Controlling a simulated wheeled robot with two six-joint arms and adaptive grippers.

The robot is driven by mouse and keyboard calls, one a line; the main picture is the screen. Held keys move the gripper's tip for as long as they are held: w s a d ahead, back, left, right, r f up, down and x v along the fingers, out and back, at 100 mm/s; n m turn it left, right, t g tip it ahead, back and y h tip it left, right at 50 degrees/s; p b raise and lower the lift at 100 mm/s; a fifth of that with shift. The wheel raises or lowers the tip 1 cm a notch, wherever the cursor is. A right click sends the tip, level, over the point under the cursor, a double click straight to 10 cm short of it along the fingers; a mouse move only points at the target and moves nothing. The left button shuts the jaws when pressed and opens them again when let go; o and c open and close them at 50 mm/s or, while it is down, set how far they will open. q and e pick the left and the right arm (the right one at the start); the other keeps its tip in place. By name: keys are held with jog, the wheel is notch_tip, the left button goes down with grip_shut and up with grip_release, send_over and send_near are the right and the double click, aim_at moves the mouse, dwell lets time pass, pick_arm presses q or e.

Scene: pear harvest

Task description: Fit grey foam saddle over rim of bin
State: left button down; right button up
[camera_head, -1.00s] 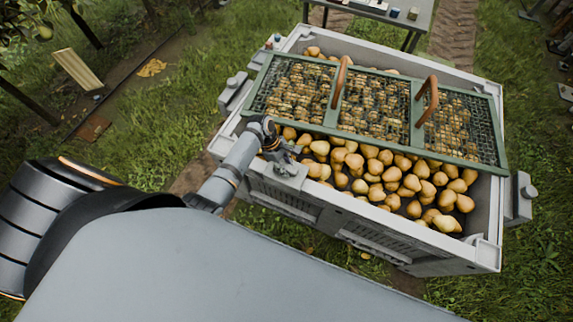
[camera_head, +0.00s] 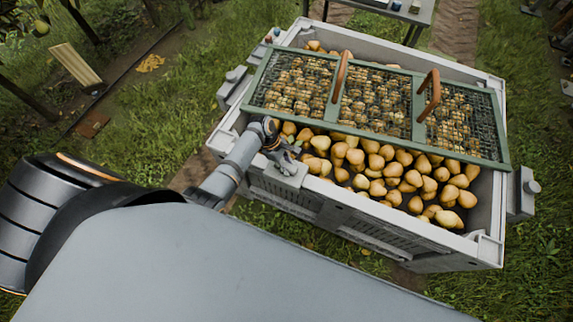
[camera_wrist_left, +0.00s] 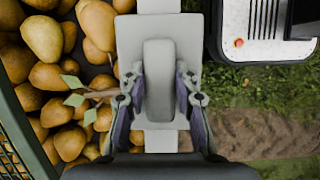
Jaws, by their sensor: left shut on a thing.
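The grey foam saddle (camera_head: 285,168) is at the near-left rim of the bin (camera_head: 365,222). In the left wrist view the saddle (camera_wrist_left: 158,85) is a pale rectangular plate with a raised rounded ridge. It lies across the line of the rim (camera_wrist_left: 160,141), which shows beyond both its ends. My left gripper (camera_head: 284,154) is shut on the ridge, with a finger on each side in the wrist view (camera_wrist_left: 160,100). Whether the saddle is fully seated on the rim cannot be told. My right gripper is not in view.
Pears (camera_head: 400,175) fill the bin just inside the rim. A green mesh frame (camera_head: 380,134) with two brown handles lies across the bin top. A leafy twig (camera_wrist_left: 90,97) lies near the left finger. Grey blocks (camera_head: 233,88) sit on the bin's outer sides. A table (camera_head: 405,14) stands behind.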

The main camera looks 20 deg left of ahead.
pick_arm(q)
jog(key=shift+f, duration=0.1)
dwell(0.3)
jog(key=c, duration=0.9)
grip_release()
jog(key=shift+c, duration=0.2)
jog(key=v, duration=1.2)
jog(key=shift+s, duration=0.1)
